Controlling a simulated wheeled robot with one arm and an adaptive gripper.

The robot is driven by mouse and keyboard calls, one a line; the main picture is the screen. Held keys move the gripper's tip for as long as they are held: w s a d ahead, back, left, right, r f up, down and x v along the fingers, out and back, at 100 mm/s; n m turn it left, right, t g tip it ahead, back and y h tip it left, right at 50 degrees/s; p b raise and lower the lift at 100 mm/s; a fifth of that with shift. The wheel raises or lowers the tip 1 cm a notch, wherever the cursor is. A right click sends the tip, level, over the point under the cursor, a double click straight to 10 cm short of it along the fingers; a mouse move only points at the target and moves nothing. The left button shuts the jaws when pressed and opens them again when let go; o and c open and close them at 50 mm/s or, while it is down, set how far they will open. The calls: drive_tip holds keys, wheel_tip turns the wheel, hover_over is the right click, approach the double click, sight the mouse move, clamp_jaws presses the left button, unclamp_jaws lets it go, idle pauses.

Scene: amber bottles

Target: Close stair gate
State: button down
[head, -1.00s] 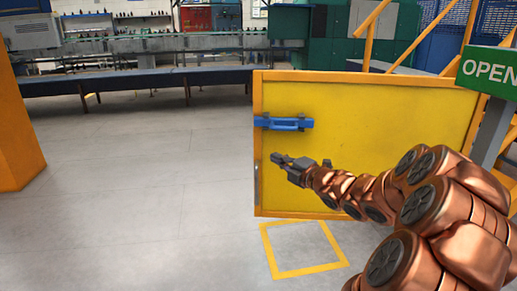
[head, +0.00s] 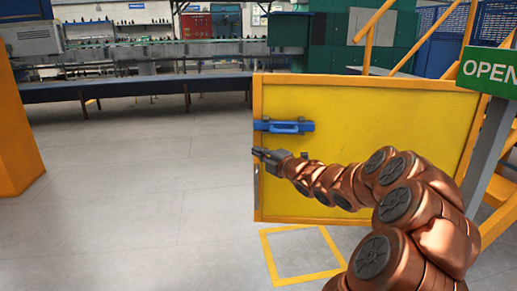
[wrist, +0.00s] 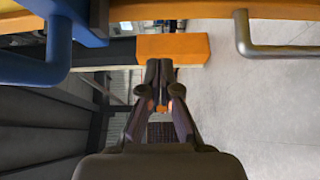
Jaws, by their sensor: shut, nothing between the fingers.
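The stair gate (head: 390,150) is a yellow panel in an orange frame, in the middle of the head view. A blue handle (head: 285,127) is fixed near its upper left corner. In the wrist view the blue handle (wrist: 45,50) is at the upper left and the gate's orange edge (wrist: 200,12) runs along the top. My gripper (head: 257,153) is shut and empty, just below the handle near the gate's left edge. It also shows in the wrist view (wrist: 158,70), with its fingertips together. I see no clear contact with the gate.
A green sign reading OPEN (head: 490,70) stands on a grey post at the right. Yellow stair rails (head: 405,45) are behind the gate. An orange post (head: 20,140) is at the left. A yellow floor square (head: 300,255) lies below the gate. The floor at left is clear.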

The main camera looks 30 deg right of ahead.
drive_tip(key=w, duration=0.1)
drive_tip(key=w+d, duration=0.1)
drive_tip(key=shift+w, duration=0.3)
drive_tip(key=shift+w+d, duration=0.65)
drive_tip(key=shift+w, duration=0.2)
drive_tip(key=shift+d, duration=0.15)
drive_tip(key=shift+w, duration=0.15)
